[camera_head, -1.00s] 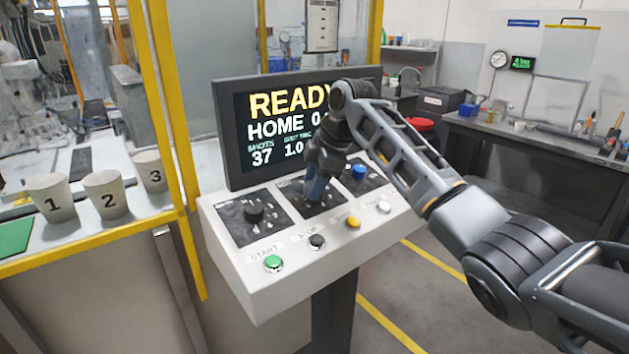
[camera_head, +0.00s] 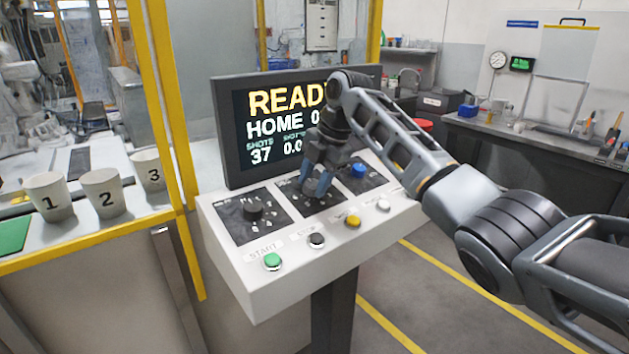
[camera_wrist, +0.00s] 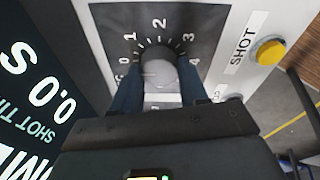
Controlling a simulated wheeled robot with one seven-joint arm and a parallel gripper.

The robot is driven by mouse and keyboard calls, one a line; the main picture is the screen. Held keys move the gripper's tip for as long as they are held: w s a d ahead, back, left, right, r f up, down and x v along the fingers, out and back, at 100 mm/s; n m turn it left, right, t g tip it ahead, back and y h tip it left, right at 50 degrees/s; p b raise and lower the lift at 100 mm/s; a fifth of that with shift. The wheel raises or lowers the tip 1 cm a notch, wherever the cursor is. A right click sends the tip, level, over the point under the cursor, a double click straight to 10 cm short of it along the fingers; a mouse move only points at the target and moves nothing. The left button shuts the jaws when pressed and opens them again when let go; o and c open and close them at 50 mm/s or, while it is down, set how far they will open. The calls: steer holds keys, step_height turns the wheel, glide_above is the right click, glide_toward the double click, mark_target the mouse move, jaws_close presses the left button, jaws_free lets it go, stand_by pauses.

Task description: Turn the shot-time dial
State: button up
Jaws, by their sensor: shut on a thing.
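The middle dial on the console is the shot-time dial, a round grey knob (camera_wrist: 158,72) on a dark plate marked 0 to 4 in the wrist view. My gripper (camera_head: 317,188) is over this middle plate, pointing down, and its two blue fingers (camera_wrist: 158,84) are shut on the knob, one on each side. In the head view the fingers hide the knob. The screen (camera_head: 283,118) reads READY, HOME, SHOTS 37 and a shot time of 0.0; my arm covers part of it. The wrist view also shows SHOT TIME 0.0 (camera_wrist: 45,110).
A black dial (camera_head: 254,210) is on the left plate and a blue knob (camera_head: 359,170) on the right plate. Green (camera_head: 272,261), black (camera_head: 316,240), yellow (camera_head: 352,221) and white (camera_head: 383,205) buttons line the front. Numbered cups (camera_head: 104,193) stand left, beyond a yellow frame (camera_head: 168,120).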

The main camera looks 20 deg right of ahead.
mark_target(325, 199)
steer(key=shift+r, duration=0.1)
stand_by(0.3)
steer(key=o, duration=1)
steer(key=shift+o, duration=0.2)
steer(key=b+v, duration=0.1)
steer(key=v, duration=0.6)
steer(key=shift+r, duration=0.35)
steer(key=shift+s, duration=0.15)
